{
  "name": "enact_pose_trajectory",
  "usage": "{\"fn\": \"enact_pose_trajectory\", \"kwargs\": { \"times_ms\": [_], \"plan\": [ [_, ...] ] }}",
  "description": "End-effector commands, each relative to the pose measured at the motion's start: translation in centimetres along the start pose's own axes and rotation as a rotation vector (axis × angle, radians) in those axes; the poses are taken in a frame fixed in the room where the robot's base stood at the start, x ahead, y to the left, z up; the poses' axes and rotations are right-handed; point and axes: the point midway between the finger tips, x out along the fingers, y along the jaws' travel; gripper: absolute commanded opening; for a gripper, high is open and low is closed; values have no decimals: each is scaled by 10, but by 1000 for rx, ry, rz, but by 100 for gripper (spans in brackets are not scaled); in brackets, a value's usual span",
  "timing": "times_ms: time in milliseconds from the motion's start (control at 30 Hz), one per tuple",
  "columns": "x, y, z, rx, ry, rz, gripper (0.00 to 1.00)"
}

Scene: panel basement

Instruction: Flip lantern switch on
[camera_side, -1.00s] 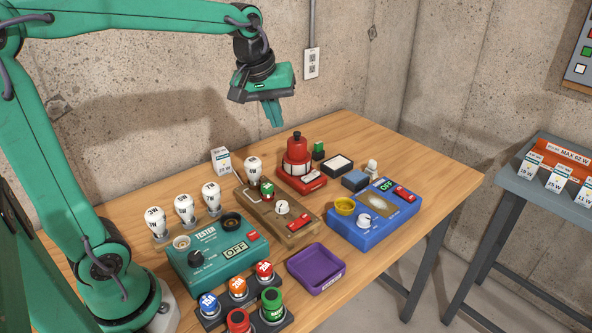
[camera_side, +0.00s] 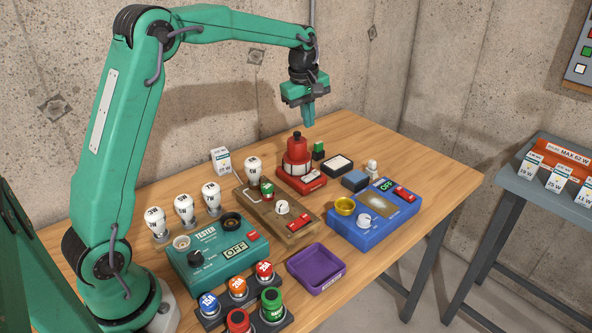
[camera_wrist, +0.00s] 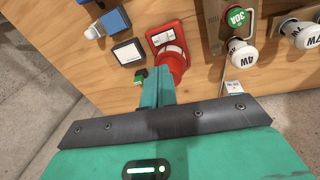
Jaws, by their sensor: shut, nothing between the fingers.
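The red lantern (camera_side: 297,158) stands upright on a red base near the back of the wooden table in the side view. Its base (camera_side: 308,181) carries a small switch with a white label at the front; its position is too small to read. In the wrist view the lantern (camera_wrist: 174,60) is partly hidden by my fingers, and its base (camera_wrist: 165,35) shows beyond. My gripper (camera_side: 310,122) is shut and empty, pointing down above and slightly behind the lantern, apart from it. Its fingers also show in the wrist view (camera_wrist: 157,82).
A small green-topped block (camera_side: 318,150) and a dark-framed white pad (camera_side: 338,165) sit right of the lantern. A wooden panel with bulb and fuse (camera_side: 283,222), a blue box (camera_side: 372,228), a teal tester (camera_side: 215,250) and a purple tray (camera_side: 316,268) lie in front.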

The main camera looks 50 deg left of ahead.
Motion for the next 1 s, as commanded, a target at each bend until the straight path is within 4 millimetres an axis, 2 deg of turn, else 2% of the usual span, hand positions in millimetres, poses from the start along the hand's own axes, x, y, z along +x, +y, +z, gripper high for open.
{"fn": "enact_pose_trajectory", "kwargs": {
  "times_ms": [100, 300, 1000],
  "plan": [
    [15, 9, -8, -65, -3, -15, 0],
    [29, 16, -16, -131, -5, -29, 0],
    [39, 17, -17, -146, -6, -33, 0]
  ]
}}
